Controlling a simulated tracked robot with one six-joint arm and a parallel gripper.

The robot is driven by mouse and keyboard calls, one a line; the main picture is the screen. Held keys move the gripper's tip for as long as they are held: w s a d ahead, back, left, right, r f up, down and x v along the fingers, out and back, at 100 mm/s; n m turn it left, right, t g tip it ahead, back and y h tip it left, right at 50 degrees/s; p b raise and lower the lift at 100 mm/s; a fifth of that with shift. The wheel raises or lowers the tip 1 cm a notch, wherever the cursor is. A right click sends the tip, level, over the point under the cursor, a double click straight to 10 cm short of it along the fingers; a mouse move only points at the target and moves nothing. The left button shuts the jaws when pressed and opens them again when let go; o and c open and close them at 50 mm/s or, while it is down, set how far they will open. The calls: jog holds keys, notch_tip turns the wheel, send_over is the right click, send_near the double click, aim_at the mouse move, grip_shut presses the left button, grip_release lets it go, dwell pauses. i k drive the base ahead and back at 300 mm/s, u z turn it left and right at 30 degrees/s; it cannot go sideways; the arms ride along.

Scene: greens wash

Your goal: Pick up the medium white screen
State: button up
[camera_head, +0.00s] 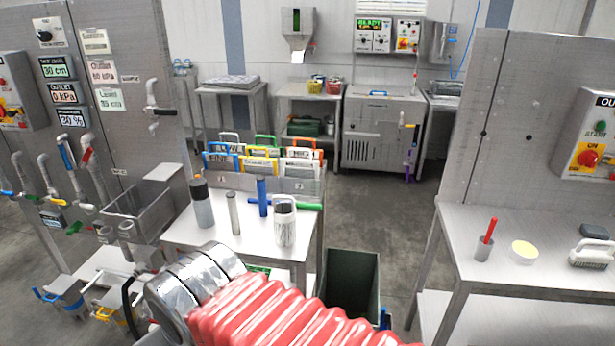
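Framed screens with coloured handles stand upright in a grey metal rack (255,184) at the back of the near table. A white-handled screen (300,163) is at the front right of the rack. I cannot tell which pale one is medium. Yellow (262,157), green (266,141) and orange (303,142) handles stand in the middle and at the back right. My arm's red sleeve and silver collar fill the bottom centre. My gripper's fingertips do not show.
A dark green bin (350,281) stands right of the table.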

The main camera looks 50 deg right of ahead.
aim_at(290, 167)
jog(key=u, duration=0.05)
jog(key=i, duration=1)
jog(key=z, duration=0.05)
